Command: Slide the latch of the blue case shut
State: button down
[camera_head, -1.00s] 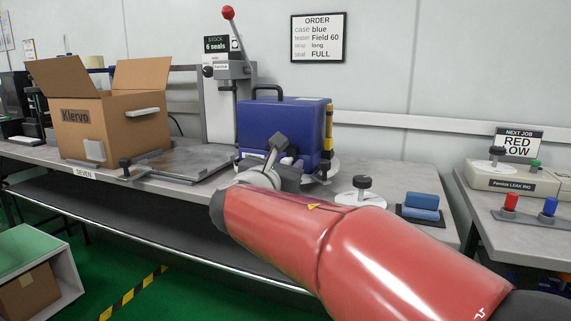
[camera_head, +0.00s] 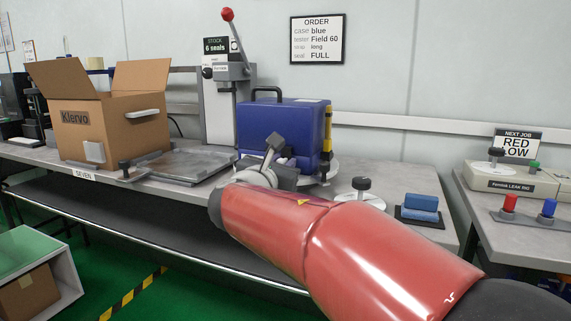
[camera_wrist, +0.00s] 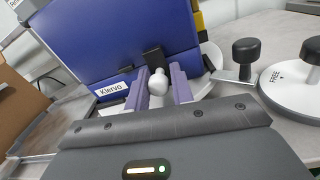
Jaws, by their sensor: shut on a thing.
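The blue case (camera_head: 275,122) stands upright on a white round plate, its black handle on top; it also fills the upper middle of the wrist view (camera_wrist: 125,45). A white label reading "Klervo" (camera_wrist: 113,90) is low on its near face. The black latch (camera_wrist: 154,59) sits at the lower part of that face, with a pale rounded knob (camera_wrist: 158,82) in front of it. My gripper (camera_wrist: 160,90) is shut on the knob, one purple finger on each side. In the head view, my gripper (camera_head: 284,163) is at the case's lower front, partly hidden by my arm.
An open cardboard box (camera_head: 112,125) and a flat metal plate (camera_head: 187,163) are to the left. A lever press (camera_head: 228,75) stands behind the case. A black-knobbed fixture (camera_head: 361,190) and blue blocks (camera_head: 421,205) lie to the right.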

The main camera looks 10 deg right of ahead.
jog(key=w+a, duration=0.1)
jog(key=a, duration=0.1)
jog(key=w+a+p, duration=0.1)
jog(key=w+a, duration=0.1)
jog(key=shift+r, duration=0.1)
jog(key=shift+a, duration=0.1)
jog(key=c, duration=1.3)
grip_release()
jog(key=shift+a, duration=0.1)
jog(key=shift+s, duration=0.1)
jog(key=v, duration=0.7)
jog(key=shift+s+a, duration=0.25)
